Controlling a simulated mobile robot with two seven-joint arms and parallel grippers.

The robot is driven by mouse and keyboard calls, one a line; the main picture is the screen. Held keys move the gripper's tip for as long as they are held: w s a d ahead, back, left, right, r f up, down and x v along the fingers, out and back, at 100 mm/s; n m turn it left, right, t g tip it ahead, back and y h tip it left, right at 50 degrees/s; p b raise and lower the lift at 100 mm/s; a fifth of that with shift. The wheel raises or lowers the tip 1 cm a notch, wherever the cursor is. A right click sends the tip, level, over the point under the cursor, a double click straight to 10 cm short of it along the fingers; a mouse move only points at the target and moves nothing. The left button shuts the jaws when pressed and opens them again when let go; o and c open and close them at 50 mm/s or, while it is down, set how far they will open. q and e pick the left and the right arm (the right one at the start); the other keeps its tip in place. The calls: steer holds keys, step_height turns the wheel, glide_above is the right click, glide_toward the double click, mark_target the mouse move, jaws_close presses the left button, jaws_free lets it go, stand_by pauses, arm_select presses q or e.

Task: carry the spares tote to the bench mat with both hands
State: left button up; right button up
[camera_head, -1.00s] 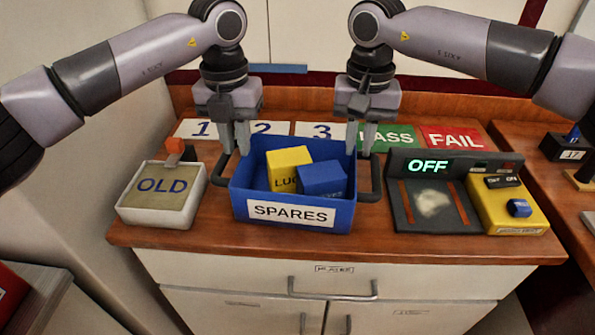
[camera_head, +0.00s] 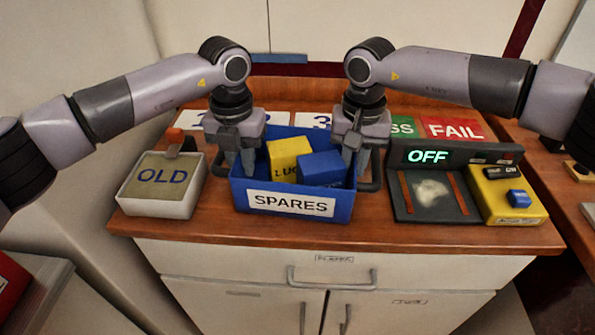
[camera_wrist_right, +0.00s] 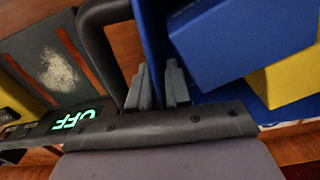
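The blue spares tote (camera_head: 236,193) stands on the wooden bench, with a yellow block and a blue block inside and dark handles at its sides. It also shows in the right wrist view (camera_wrist_right: 152,32). My left gripper (camera_head: 240,162) is down at the tote's left wall, fingers apart, and partly hides the left handle. My right gripper (camera_head: 356,158) is down at the right wall. In the right wrist view its fingers (camera_wrist_right: 161,88) are apart with the tote wall between them, the right handle (camera_wrist_right: 112,50) beside them. The bench mat is not clearly identifiable.
The OLD tray (camera_head: 190,206) stands close left of the tote. A dark tester with an OFF display (camera_head: 428,156) and a yellow switch box (camera_head: 508,204) stand to the right. Numbered pads and the FAIL pad (camera_head: 454,129) lie behind. A narrow bench strip is clear in front.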

arm_select(q)
jaws_close()
arm_select(e)
jaws_close()
arm_select(q)
steer(key=shift+r, duration=0.1)
arm_select(e)
steer(key=shift+r, duration=0.15)
stand_by(0.9)
